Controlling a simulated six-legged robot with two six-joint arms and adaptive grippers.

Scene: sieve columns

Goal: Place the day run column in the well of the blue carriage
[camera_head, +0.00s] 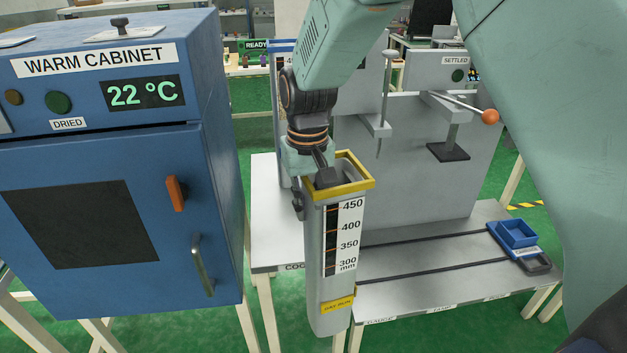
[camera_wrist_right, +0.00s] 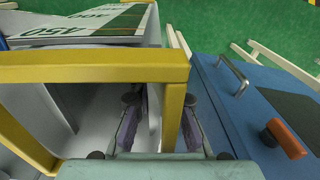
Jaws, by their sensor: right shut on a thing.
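The day run column (camera_head: 332,288) is a tall grey square tube with a yellow rim, a scale strip and a yellow label low on its front. It hangs upright in front of the bench. My right gripper (camera_head: 312,182) is shut on its rim wall, one finger inside the open top and one outside. In the right wrist view the yellow rim (camera_wrist_right: 95,68) lies across the gripper's fingers (camera_wrist_right: 160,125). The blue carriage (camera_head: 513,246) with its square well sits at the right end of the bench rails, right of and apart from the column. My left gripper is not in view.
The grey bench (camera_head: 430,290) has two dark rails; its top between column and carriage is clear. A grey panel with a press arm and an orange-knobbed lever (camera_head: 489,117) stands behind. The blue warm cabinet (camera_head: 110,240), door shut, reads 22 °C at left.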

